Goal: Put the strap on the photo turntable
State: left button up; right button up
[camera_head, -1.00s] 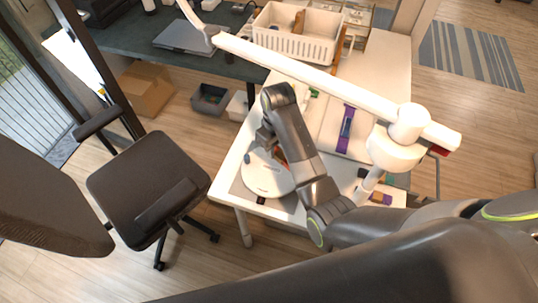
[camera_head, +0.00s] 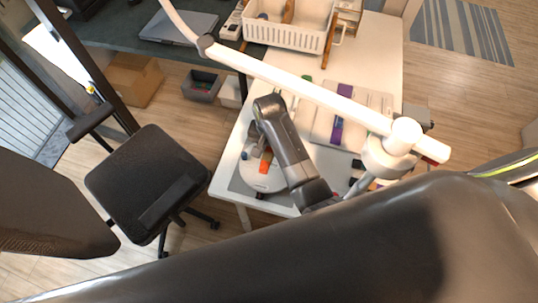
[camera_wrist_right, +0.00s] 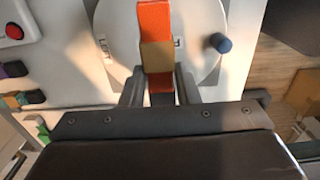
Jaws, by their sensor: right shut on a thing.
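The strap is an orange strip (camera_wrist_right: 154,20) with a tan band around it in the right wrist view. It also shows as a small orange piece (camera_head: 265,163) in the head view. The photo turntable is a round white disc (camera_head: 262,181) at the table's near left corner; it fills the upper middle of the wrist view (camera_wrist_right: 202,72). My right gripper (camera_wrist_right: 159,88) is shut on the strap, over the disc. Whether the strap touches the disc I cannot tell. My left gripper is not in view.
A blue knob (camera_wrist_right: 220,43) stands at the disc's edge. A white lamp arm (camera_head: 300,85) crosses above the table. A purple strip (camera_head: 338,125) lies on a pale board to the right. A white basket (camera_head: 290,30) stands at the back. A black chair (camera_head: 150,180) is left of the table.

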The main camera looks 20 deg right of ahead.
aim_at(269, 156)
notch_tip(269, 156, down, 5)
jog(key=shift+f, duration=0.1)
dwell(0.3)
jog(key=shift+f, duration=0.2)
jog(key=o, duration=1)
notch_tip(269, 156, up, 12)
jog(key=shift+r, duration=0.25)
